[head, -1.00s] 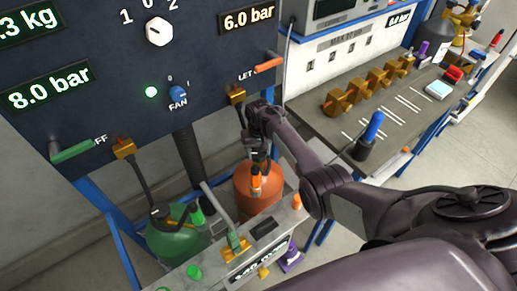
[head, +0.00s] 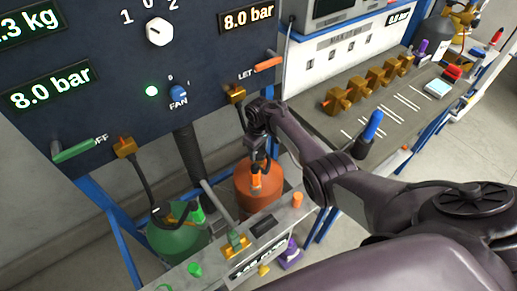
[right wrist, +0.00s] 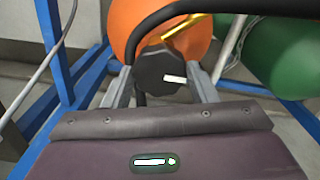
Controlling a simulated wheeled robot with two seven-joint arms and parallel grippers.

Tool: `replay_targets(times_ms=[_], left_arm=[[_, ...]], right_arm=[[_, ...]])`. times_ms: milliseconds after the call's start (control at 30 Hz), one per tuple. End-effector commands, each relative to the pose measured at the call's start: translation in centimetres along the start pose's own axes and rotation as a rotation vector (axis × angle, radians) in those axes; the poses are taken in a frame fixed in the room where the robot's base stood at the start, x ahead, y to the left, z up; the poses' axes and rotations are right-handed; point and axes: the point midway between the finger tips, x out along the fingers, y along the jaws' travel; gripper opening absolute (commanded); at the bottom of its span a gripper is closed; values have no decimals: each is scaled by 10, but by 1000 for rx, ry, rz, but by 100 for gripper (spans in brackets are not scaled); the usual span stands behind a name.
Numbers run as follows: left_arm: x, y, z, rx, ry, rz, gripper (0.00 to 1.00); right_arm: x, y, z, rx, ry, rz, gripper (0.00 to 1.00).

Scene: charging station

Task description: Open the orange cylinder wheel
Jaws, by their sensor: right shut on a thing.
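The orange cylinder (head: 243,199) stands behind the low grey panel in the head view. It also shows at the top of the right wrist view (right wrist: 132,18). Its dark round wheel (right wrist: 152,66) sits between the two fingers of my right gripper (right wrist: 160,78), with a white mark on it. My right gripper is shut on this wheel, on top of the cylinder. In the head view my right gripper (head: 260,157) hides most of the wheel. My left gripper is not in view.
A green cylinder (head: 178,243) stands left of the orange one. The dark panel (head: 205,60) behind carries an orange lever (head: 268,64), a green lever (head: 75,151) and pressure displays; the right one (head: 248,19) reads 8.0 bar. Hoses and blue frame bars surround the cylinders.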

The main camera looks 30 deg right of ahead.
Motion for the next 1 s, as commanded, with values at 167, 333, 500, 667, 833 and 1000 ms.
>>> replay_targets(times_ms=[167, 333, 500, 667, 833, 1000], left_arm=[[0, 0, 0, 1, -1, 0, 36], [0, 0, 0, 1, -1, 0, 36], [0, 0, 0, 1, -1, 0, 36], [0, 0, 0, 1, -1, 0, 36], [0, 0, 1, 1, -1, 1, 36], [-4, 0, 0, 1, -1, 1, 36]], right_arm=[[-2, 1, -2, -13, 4, 2, 30], [-2, 1, -2, -14, 4, 2, 30], [-2, 1, -1, -13, 4, 2, 64], [-1, 0, -1, -11, 2, 1, 75], [-1, 0, 0, -10, 2, 1, 75], [-14, 0, -1, -11, 4, 0, 75]])
